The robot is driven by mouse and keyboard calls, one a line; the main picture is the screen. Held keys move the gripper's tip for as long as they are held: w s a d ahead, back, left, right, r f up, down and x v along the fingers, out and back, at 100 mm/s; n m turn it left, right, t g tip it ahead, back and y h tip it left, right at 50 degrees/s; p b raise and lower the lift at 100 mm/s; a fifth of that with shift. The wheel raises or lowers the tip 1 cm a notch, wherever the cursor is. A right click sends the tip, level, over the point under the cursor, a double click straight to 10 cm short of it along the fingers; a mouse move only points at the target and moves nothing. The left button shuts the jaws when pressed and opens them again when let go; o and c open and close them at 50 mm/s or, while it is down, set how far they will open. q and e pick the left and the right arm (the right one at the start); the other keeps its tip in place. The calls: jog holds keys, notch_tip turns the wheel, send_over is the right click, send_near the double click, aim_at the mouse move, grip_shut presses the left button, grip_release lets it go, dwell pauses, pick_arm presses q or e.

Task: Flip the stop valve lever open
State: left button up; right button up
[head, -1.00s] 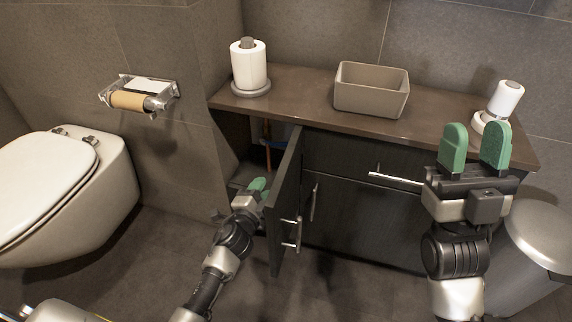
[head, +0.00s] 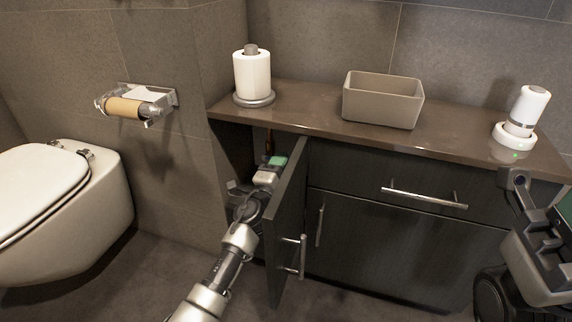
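My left gripper (head: 276,162) reaches into the open cabinet on the left of the vanity, behind the edge of the open door (head: 287,222). Only a bit of its green finger pad shows, so I cannot tell whether it is open or shut. A copper-coloured pipe (head: 268,143) shows just above and behind it. The stop valve lever cannot be made out; my gripper and the dark cabinet interior hide that area. My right gripper (head: 558,208) is at the right edge, partly cut off, and its fingers are not clear.
The countertop (head: 300,113) overhangs the cabinet opening. It carries a paper roll (head: 252,75), a beige basin (head: 383,100) and a white dispenser (head: 527,110). A toilet (head: 70,215) stands left, beneath a wall roll holder (head: 130,106). The floor between toilet and door is open.

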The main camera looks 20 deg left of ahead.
pick_arm(q)
jog(key=shift+x, duration=1)
grip_shut()
